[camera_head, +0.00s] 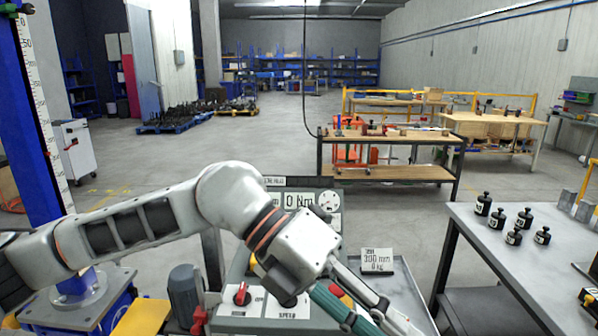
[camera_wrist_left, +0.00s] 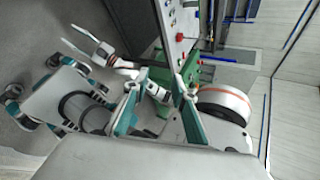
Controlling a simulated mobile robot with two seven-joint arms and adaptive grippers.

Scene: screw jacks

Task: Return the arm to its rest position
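My left arm (camera_head: 140,222) comes in from the left in the head view, bent at a raised elbow, with its forearm sloping down to the right. My left gripper (camera_head: 374,314) is low in the centre, in front of a grey control console (camera_head: 330,222) with a "0 Nm" display. Its fingers point down to the right, and their ends are near the lower edge. In the left wrist view the teal fingers of my left gripper (camera_wrist_left: 155,88) stand apart with nothing between their tips.
A red knob (camera_head: 242,294) and a yellow-and-red button (camera_head: 341,295) are on the console. A small "300 mm" sign (camera_head: 377,261) stands right of the arm. A grey table (camera_head: 480,240) at right holds several black weights. A blue column (camera_head: 38,110) rises at left.

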